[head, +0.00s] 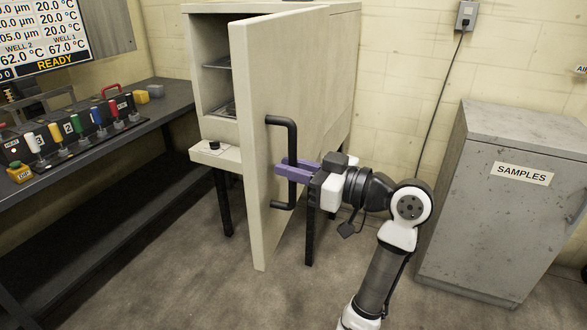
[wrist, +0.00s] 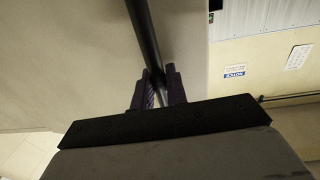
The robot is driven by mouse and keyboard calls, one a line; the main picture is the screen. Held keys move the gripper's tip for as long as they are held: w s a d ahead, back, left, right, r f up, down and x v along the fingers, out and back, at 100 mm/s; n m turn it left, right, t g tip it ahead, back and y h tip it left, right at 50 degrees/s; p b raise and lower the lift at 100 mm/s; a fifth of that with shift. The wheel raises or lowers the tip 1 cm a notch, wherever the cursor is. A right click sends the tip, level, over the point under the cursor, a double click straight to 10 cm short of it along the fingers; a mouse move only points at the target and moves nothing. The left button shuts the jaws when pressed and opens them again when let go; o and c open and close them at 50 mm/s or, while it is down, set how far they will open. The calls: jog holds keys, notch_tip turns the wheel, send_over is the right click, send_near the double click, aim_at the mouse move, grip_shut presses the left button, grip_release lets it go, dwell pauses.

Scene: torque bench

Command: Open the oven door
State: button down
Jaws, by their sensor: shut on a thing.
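The oven (head: 210,108) is a beige cabinet on dark legs at the middle of the head view. Its tall beige door (head: 262,218) stands partly open, swung out toward me, and a gap at its left shows the dark inside with racks. A black bar handle (head: 290,130) is upright on the door's outer face. My gripper (head: 287,168) has purple fingers and is shut on the handle's lower part. In the wrist view the handle (wrist: 141,40) runs down between the fingers (wrist: 157,88). The hinge side is hidden behind the door.
A dark bench (head: 150,125) with a row of coloured levers (head: 75,140) stands at the left. A grey SAMPLES cabinet (head: 490,215) stands at the right, close to my arm. The floor (head: 190,295) in front is clear.

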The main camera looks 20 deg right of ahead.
jog(key=shift+d, duration=0.1)
jog(key=c, duration=1.5)
grip_release()
jog(key=shift+w, duration=0.1)
jog(key=b+v, duration=0.1)
jog(key=v, duration=1.3)
jog(key=shift+b, duration=0.35)
